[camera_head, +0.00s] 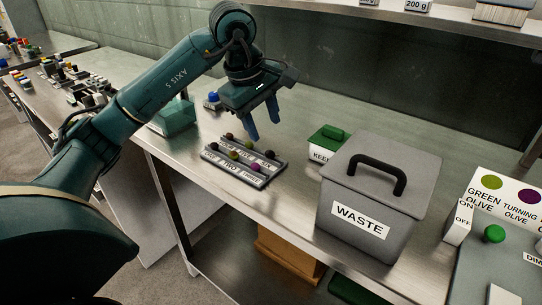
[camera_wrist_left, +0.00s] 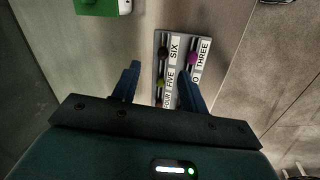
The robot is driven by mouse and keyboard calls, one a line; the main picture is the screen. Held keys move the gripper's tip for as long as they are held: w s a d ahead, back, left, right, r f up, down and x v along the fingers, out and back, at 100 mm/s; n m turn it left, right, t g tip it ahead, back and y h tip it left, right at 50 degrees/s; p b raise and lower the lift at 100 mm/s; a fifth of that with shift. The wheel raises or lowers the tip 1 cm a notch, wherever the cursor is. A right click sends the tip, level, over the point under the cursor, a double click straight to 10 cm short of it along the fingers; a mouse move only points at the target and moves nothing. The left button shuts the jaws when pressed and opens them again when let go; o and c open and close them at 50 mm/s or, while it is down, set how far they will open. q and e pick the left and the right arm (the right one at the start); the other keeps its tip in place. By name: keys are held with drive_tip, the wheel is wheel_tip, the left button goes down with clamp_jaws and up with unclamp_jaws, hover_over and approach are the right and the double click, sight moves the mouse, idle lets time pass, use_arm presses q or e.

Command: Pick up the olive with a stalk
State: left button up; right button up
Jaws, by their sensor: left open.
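Several small olives lie in two rows on a grey labelled tray (camera_head: 211,155) on the steel bench. I cannot make out a stalk on any. My left gripper (camera_head: 264,128) is open and empty, pointing down above the tray's back right part. In the left wrist view the tray (camera_wrist_left: 157,40) lies beyond the fingers, with a dark olive (camera_wrist_left: 163,54), a green olive (camera_wrist_left: 160,82) and a purple olive (camera_wrist_left: 191,59) showing. The right finger hides part of the tray.
A grey lidded WASTE bin (camera_head: 368,200) stands right of the tray, with a green-lidded KEEP box (camera_head: 328,140) behind it. A green box (camera_head: 173,117) stands left of the tray. A control panel with a green button (camera_head: 494,233) is far right.

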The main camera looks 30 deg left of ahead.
sight(269, 152)
use_arm(q)
drive_tip(key=shift+x, duration=1.1)
drive_tip(key=shift+s+a+x, duration=0.15)
drive_tip(key=shift+x, duration=1.2)
drive_tip(key=shift+s+a+x, duration=0.1)
drive_tip(key=shift+x, duration=1.25)
drive_tip(key=shift+f, duration=0.1)
drive_tip(key=c, duration=0.7)
drive_tip(key=shift+c, duration=0.2)
